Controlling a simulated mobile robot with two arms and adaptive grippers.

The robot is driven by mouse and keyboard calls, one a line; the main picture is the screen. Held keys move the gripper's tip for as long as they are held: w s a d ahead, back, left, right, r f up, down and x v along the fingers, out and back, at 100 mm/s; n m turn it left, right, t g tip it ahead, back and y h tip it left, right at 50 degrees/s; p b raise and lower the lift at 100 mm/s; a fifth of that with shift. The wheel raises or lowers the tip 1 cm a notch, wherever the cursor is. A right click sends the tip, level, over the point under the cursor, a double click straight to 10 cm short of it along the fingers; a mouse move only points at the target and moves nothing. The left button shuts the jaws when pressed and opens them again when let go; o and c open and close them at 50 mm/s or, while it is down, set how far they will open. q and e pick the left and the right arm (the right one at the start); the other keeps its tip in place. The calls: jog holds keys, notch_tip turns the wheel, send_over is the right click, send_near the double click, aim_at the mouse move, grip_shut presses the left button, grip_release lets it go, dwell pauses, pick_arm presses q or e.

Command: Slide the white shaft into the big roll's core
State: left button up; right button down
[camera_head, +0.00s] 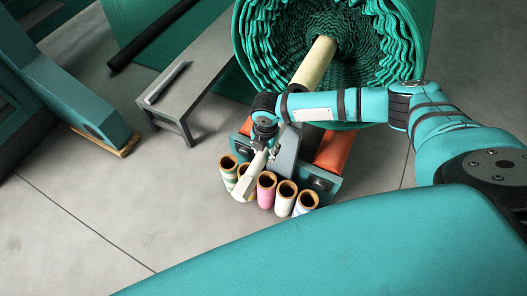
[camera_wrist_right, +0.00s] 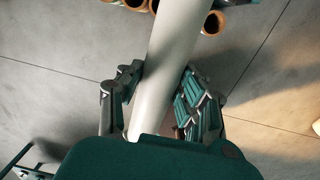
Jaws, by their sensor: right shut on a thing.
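The big roll (camera_head: 245,45) of green netting stands at the top of the head view, its ruffled end facing me. A cream tube, its core (camera_head: 315,62), sticks out of the middle toward me. My right gripper (camera_head: 266,150) is below and left of the core, shut on the white shaft (camera_head: 248,180). In the right wrist view the shaft (camera_wrist_right: 166,70) runs between the fingers (camera_wrist_right: 158,88) and out of the top edge. My left gripper is not in view.
Several small spools (camera_head: 267,190) stand in a row under the shaft. A grey bench (camera_head: 200,85) with a thin bar (camera_head: 166,82) on it is left of the roll. A teal machine (camera_head: 60,85) stands far left. The floor (camera_head: 90,200) at lower left is clear.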

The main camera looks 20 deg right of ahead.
jog(key=shift+w+d+r, duration=0.1)
jog(key=shift+w+d, duration=1.25)
jog(key=shift+d, duration=0.25)
jog(key=shift+p, duration=0.3)
dwell(1.3)
jog(key=shift+w+d, duration=0.25)
jog(key=shift+d, duration=0.05)
dwell(0.4)
jog(key=shift+w+d, duration=0.2)
jog(key=shift+d, duration=0.1)
jog(key=shift+w+d+b, duration=0.85)
jog(key=shift+w+d, duration=0.2)
jog(key=shift+d, duration=0.25)
jog(key=shift+p, duration=0.4)
dwell(1.3)
